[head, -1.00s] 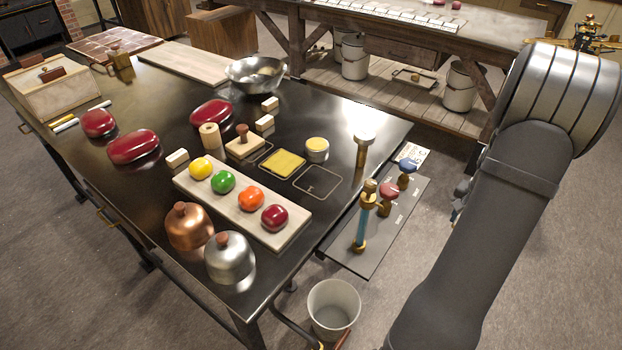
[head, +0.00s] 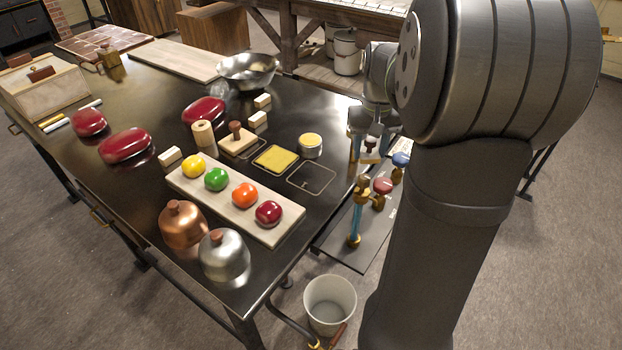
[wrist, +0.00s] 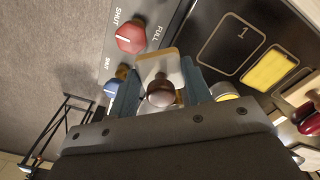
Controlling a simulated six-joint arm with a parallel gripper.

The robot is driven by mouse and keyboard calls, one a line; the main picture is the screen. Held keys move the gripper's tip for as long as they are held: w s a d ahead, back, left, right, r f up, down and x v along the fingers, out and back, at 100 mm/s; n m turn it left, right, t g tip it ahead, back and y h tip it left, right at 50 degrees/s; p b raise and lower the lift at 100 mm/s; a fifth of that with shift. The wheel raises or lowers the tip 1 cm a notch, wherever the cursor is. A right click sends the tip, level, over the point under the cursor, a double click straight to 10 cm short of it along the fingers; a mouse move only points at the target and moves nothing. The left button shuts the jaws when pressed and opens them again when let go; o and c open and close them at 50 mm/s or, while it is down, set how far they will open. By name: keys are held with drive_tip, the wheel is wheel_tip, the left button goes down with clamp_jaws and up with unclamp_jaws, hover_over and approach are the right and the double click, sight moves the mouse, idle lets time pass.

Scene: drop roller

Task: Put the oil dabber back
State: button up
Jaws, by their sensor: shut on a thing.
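My gripper (head: 369,140) is beyond the right edge of the bench, by the valve panel. In the wrist view its two blue-grey fingers (wrist: 160,84) are shut on a small pale wooden block with a round dark brown knob, which appears to be the oil dabber (wrist: 160,64). Its underside is hidden. In the head view the held thing is small and partly covered by my fingers. An empty outlined square (head: 311,179) marked 1 (wrist: 230,45) lies on the bench left of my gripper. A round tin (head: 310,146) with a yellow top stands behind it.
Another knobbed wooden block (head: 239,141) sits beside a yellow pad (head: 275,159). A board (head: 220,207) holds coloured balls, with two metal domes (head: 224,256) in front. The panel (head: 336,240) carries a blue-stemmed valve (head: 355,225) and red (head: 383,186) and blue knobs. A bucket (head: 330,303) stands below.

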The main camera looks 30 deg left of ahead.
drive_tip(key=s+a+n, duration=0.1)
drive_tip(key=s+a, duration=0.1)
drive_tip(key=a, duration=0.1)
hover_over(311, 180)
wheel_tip(311, 180, down, 6)
drive_tip(key=shift+f, duration=2.15)
drive_tip(key=shift+f, duration=0.1)
drive_tip(key=o, duration=0.9)
wheel_tip(311, 180, up, 12)
drive_tip(key=shift+r, duration=0.15)
